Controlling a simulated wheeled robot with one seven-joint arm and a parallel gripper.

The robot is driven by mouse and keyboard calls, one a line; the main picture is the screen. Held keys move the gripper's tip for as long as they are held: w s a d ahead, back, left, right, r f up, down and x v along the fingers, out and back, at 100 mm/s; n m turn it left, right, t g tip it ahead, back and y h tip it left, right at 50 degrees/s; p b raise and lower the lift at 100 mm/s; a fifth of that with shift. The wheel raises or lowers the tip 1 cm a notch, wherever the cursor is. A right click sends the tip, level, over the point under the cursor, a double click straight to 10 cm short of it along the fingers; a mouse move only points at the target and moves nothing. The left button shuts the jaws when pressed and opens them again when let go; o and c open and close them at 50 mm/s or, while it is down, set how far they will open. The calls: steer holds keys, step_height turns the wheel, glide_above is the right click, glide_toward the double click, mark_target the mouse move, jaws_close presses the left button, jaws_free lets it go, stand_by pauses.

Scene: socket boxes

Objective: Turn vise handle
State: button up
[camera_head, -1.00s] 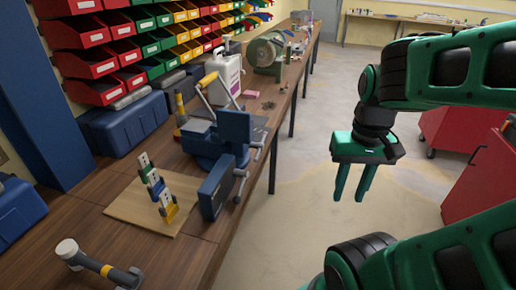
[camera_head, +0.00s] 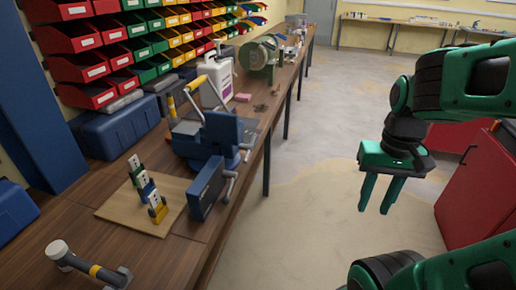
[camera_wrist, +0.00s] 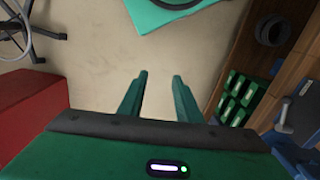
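The blue vise (camera_head: 222,132) sits at the right edge of the wooden workbench, with a blue front block (camera_head: 207,188) facing me. Its grey metal handle (camera_head: 229,187) hangs over the bench edge beside that block. In the wrist view, part of the blue vise (camera_wrist: 290,150) and what looks like its grey handle (camera_wrist: 284,116) show at the right edge. My gripper (camera_head: 374,211) is open and empty, pointing down over the floor, well to the right of the vise and apart from it. It also shows in the wrist view (camera_wrist: 160,75).
A red cabinet (camera_head: 478,190) stands at the right. The floor (camera_head: 305,210) between bench and gripper is clear.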

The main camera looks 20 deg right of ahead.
mark_target(250, 146)
steer(key=shift+o, duration=0.9)
steer(key=shift+d, duration=0.15)
steer(key=shift+s+r, duration=0.1)
steer(key=shift+s, duration=0.45)
steer(key=w+a+f+m+g+y, duration=0.1)
steer(key=w+a+f+m+y, duration=0.1)
steer(key=w+f, duration=0.45)
steer(key=w+a+f+m+g+y, duration=0.1)
steer(key=w+a+f+m, duration=0.15)
steer(key=f, duration=0.65)
steer(key=w+a+f+m+t+y, duration=0.3)
steer(key=w+a+f+m+y, duration=0.4)
steer(key=a, duration=0.4)
steer(key=w+a+r+m+t+y, duration=0.35)
steer(key=w+m+t+y, duration=0.2)
steer(key=w+m, duration=0.25)
steer(key=w+d+r+m+t+h, duration=0.3)
steer(key=w+d+r+m+t, duration=0.55)
steer(key=m+t, duration=0.25)
steer(key=shift+g+y, duration=0.25)
steer(key=x, duration=1)
steer(key=shift+a+r, duration=0.3)
